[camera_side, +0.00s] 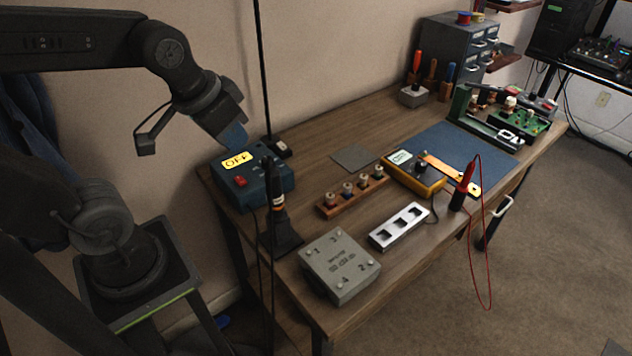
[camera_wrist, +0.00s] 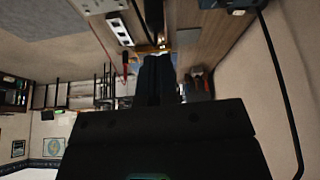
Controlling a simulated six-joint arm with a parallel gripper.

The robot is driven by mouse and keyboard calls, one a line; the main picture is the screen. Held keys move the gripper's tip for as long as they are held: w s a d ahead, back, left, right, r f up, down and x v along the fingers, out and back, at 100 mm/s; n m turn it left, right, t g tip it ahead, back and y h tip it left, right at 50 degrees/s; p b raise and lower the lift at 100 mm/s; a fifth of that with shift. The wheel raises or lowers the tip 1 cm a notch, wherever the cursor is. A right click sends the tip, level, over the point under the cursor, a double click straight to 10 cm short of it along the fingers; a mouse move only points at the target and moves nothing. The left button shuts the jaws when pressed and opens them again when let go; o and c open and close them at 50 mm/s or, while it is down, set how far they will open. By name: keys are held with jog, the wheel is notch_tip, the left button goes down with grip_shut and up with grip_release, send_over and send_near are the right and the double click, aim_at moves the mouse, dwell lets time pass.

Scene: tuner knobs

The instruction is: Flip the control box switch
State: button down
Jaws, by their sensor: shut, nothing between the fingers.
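The control box (camera_side: 262,188) is a blue box at the left rear corner of the bench in the side view. It has a red switch (camera_side: 240,181) on its front and a lit yellow OFF sign (camera_side: 237,160) on top. My gripper (camera_side: 236,136) is above and behind the sign, pointing down, and looks apart from the box. Its fingers are together and empty. In the wrist view the dark closed fingers (camera_wrist: 157,62) stand in the middle; the switch cannot be made out there.
Near the box stand an upright black tool with an orange band (camera_side: 277,195) and a thin vertical pole (camera_side: 260,80). A wooden knob rack (camera_side: 350,197), slotted metal plate (camera_side: 399,227), yellow meter (camera_side: 415,178) and grey numbered box (camera_side: 340,265) lie to the right. A green circuit board (camera_side: 515,117) is farther off.

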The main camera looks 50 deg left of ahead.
jog(key=shift+s+d+r+m+t, duration=0.2)
jog(key=shift+s+d+r, duration=0.15)
jog(key=shift+s+d, duration=0.2)
jog(key=shift+s+d+r+m+t, duration=0.2)
jog(key=shift+s+d+r, duration=0.2)
jog(key=shift+s, duration=0.2)
jog(key=shift+w+a, duration=0.1)
jog(key=g, duration=0.6)
send_over(239, 177)
notch_tip(239, 177, down, 8)
jog(key=shift+f, duration=0.1)
notch_tip(239, 177, down, 14)
